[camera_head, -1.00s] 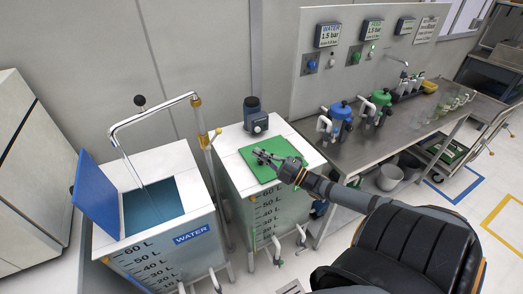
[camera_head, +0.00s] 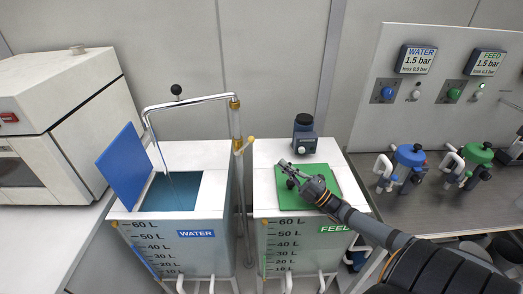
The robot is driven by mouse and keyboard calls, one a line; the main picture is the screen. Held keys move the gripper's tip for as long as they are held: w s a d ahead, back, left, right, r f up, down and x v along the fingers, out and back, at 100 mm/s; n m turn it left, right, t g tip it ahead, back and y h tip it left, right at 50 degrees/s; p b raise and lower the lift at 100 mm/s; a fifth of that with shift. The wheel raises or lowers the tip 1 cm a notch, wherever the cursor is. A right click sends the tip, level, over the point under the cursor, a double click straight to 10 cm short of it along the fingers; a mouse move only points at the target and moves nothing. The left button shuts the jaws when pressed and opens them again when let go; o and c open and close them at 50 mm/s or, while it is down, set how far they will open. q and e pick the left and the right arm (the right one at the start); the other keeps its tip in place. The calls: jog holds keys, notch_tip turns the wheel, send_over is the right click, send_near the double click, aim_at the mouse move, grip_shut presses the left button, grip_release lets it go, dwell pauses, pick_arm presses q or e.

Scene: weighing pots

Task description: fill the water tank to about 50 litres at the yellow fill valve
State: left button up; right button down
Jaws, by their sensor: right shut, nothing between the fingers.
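The water tank (camera_head: 220,262), a white box labelled WATER, stands left of centre with its blue lid (camera_head: 124,167) raised. Blue water (camera_head: 172,192) shows in its opening, under a bent chrome spout (camera_head: 190,99). A thin pale line runs from the spout's end down into the opening. A litre scale is on the tank front; I cannot read the exact level. The yellow fill valve (camera_head: 246,144) is on the upright pipe between the tanks. My right gripper (camera_head: 285,166) is shut and empty over the green lid (camera_head: 326,184) of the feed tank, right of the valve and apart from it.
The feed tank (camera_head: 288,245) stands close on the right, with a dark blue device (camera_head: 305,134) at its back. A metal bench (camera_head: 438,205) with blue (camera_head: 409,155) and green-topped (camera_head: 479,152) fittings is further right. A white machine (camera_head: 70,115) stands left.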

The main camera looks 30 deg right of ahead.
aim_at(253, 141)
pick_arm(q)
jog(key=shift+w+a+f+b, duration=0.2)
jog(key=shift+w+a, duration=0.25)
jog(key=shift+w, duration=0.2)
jog(key=shift+w+a+f+b, duration=0.15)
jog(key=shift+w+a, duration=0.25)
jog(key=shift+w, duration=0.25)
pick_arm(e)
jog(key=shift+a+x, duration=0.15)
jog(key=shift+x, duration=2.8)
jog(key=shift+a+x, duration=0.15)
jog(key=shift+x, duration=2.8)
jog(key=shift+s+r, duration=0.1)
jog(key=shift+s, duration=0.1)
jog(key=shift+d, duration=0.1)
